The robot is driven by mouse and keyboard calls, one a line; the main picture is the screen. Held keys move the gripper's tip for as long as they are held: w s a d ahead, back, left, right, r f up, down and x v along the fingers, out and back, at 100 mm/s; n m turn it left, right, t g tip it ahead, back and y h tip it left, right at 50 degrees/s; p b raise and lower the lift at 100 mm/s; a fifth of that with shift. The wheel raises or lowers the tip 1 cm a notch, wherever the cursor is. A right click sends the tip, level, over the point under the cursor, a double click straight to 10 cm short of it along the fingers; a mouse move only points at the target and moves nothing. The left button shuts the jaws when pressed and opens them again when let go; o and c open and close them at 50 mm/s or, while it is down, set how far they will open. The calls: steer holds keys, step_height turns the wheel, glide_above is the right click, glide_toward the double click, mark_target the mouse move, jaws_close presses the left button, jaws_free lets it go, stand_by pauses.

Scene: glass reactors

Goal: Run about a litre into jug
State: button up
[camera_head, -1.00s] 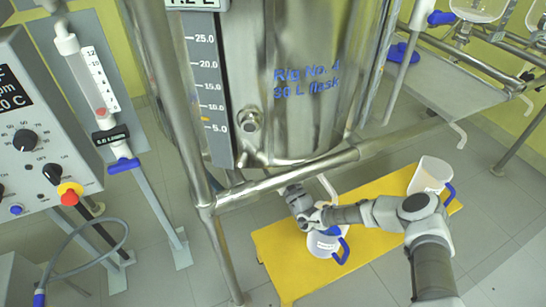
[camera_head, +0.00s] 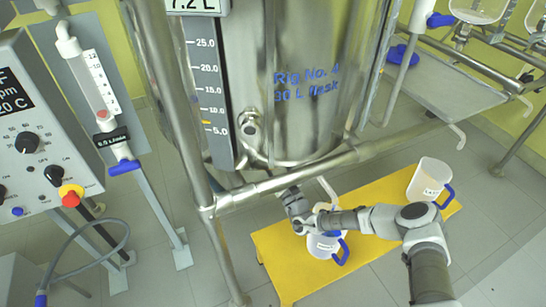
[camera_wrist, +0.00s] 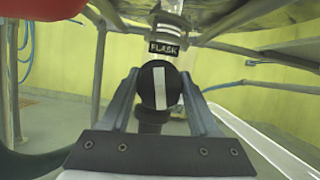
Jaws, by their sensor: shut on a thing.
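My gripper (camera_wrist: 161,98) is shut on a round black valve knob (camera_wrist: 146,88) with a white stripe, upright in the wrist view. A label reading FLASK (camera_wrist: 165,48) is just above it. In the head view my gripper (camera_head: 293,202) is below the steel flask (camera_head: 290,90), marked Rig No. 4, 30 L flask. A white jug (camera_head: 323,247) with a blue handle stands under the outlet, partly hidden by my arm. A pale outlet tube (camera_head: 327,188) shows above it. I cannot see the liquid in the jug.
The jugs stand on a yellow platform (camera_head: 278,265); a second white jug (camera_head: 429,180) with a blue handle is at its right end. A display (camera_head: 195,5) reads 7.2 L above a level scale (camera_head: 210,90). Steel frame rails (camera_head: 290,180) run close above my gripper.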

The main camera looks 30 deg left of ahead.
steer(key=m+t+h+p, duration=0.1)
steer(key=m, duration=0.2)
steer(key=m+t+h, duration=0.1)
steer(key=m, duration=0.2)
steer(key=m+t+h+p, duration=0.1)
steer(key=m, duration=0.2)
steer(key=shift+d+h+p, duration=0.1)
steer(key=shift+h+p, duration=0.2)
steer(key=m+h, duration=0.1)
steer(key=m, duration=0.2)
steer(key=m+h+p, duration=0.1)
steer(key=m+h, duration=0.1)
steer(key=m, duration=0.2)
steer(key=shift+f+t, duration=0.1)
steer(key=shift+t, duration=0.3)
steer(key=shift+m, duration=0.4)
steer(key=o, duration=1.4)
steer(key=p+v, duration=0.3)
steer(key=v, duration=1.4)
steer(key=shift+s, duration=0.2)
